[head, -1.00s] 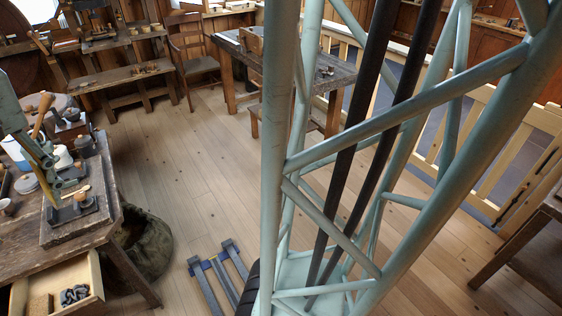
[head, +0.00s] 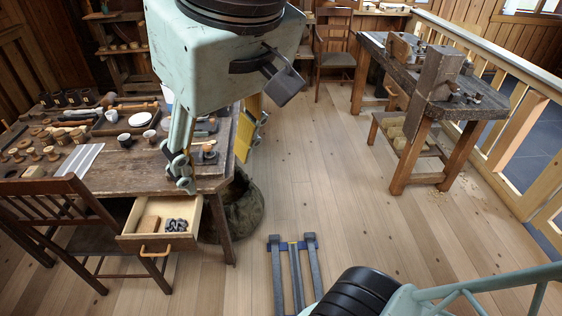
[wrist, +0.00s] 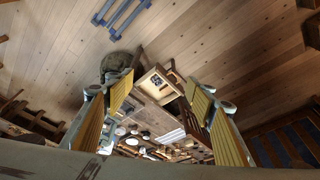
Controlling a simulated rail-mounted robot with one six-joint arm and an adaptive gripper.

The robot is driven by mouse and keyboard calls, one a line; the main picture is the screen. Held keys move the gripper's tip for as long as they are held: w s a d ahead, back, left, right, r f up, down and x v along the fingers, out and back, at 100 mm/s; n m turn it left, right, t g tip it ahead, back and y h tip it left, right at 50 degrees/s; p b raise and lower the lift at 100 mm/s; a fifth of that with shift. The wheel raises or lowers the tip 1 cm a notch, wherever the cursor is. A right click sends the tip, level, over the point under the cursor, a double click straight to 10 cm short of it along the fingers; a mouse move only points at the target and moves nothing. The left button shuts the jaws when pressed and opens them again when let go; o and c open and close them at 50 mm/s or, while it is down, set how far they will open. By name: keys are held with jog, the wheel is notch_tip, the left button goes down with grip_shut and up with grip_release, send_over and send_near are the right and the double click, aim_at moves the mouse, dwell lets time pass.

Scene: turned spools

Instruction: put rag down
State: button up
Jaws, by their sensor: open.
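My gripper (head: 214,152) hangs above the near right part of the workbench (head: 125,178), with its two fingers wide apart. In the wrist view my gripper (wrist: 160,84) is also open, with yellow pads and nothing held between them. A flat white-and-grey striped piece (head: 80,160) lies on the bench, left of the gripper; it may be the rag, but I cannot be sure. It also shows in the wrist view (wrist: 170,137). A dark lumpy thing (head: 176,225) lies in the open drawer (head: 160,242) beside a brown block (head: 149,223).
A chair (head: 75,220) stands before the bench. A dark sack (head: 240,205) sits on the floor by the bench's right end. A second bench (head: 455,105) stands at the right beside a railing. Cups, spools and tools crowd the first bench.

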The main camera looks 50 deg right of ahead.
jog(key=shift+s+f, duration=0.2)
jog(key=shift+s, duration=0.6)
jog(key=shift+s+f, duration=0.15)
jog(key=shift+s, duration=0.6)
jog(key=shift+s+f, duration=0.2)
jog(key=shift+s, duration=0.6)
